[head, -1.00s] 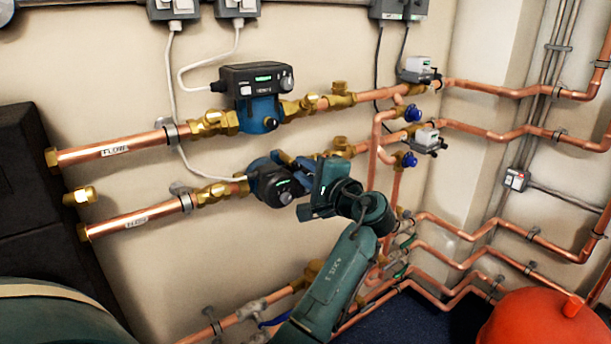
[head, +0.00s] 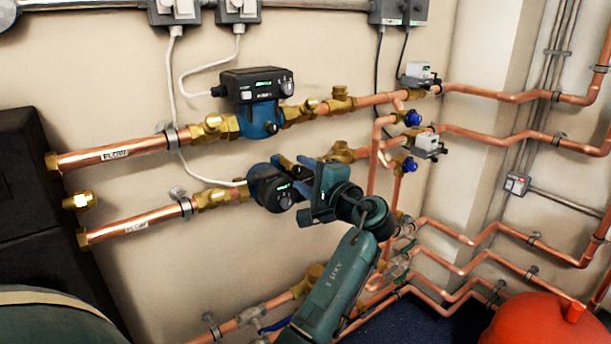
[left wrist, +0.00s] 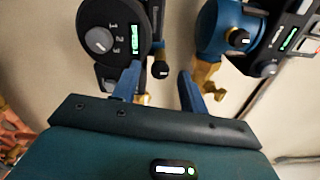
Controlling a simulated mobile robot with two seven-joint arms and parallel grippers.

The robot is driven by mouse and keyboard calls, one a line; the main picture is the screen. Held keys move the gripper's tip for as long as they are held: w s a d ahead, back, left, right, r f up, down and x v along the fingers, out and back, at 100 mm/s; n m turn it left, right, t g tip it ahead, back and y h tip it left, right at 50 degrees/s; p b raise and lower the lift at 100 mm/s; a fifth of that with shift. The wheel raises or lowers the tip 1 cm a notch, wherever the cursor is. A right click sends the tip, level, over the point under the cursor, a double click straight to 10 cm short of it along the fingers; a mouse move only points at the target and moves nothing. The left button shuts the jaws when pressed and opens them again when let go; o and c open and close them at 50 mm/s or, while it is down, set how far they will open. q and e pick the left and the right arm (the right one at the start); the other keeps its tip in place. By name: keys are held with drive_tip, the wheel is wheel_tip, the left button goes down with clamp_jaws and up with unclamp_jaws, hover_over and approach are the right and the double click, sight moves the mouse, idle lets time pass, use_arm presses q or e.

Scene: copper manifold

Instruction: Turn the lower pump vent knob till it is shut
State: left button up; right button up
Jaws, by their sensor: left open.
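The lower pump (head: 266,186), a dark round head on a blue body, sits in the lower copper pipe. Its numbered dial face also shows in the left wrist view (left wrist: 113,35). A small black vent knob (left wrist: 159,69) with a pale mark on its end projects beside this pump. My left gripper (head: 293,174) is at the pump's right side, open. In the left wrist view the blue fingers (left wrist: 159,74) stand on either side of the knob, with gaps visible. In the head view the gripper hides the knob. My right gripper is not in view.
The upper pump (head: 257,100) sits above in the flow pipe, with its own black knob (left wrist: 238,38). Brass valves (head: 341,100) and blue-capped fittings (head: 412,118) lie to the right. Lower pipes run below my arm. A red vessel (head: 540,322) stands bottom right.

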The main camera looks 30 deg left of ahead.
use_arm(q)
drive_tip(key=b+v, duration=0.1)
drive_tip(key=v, duration=1.2)
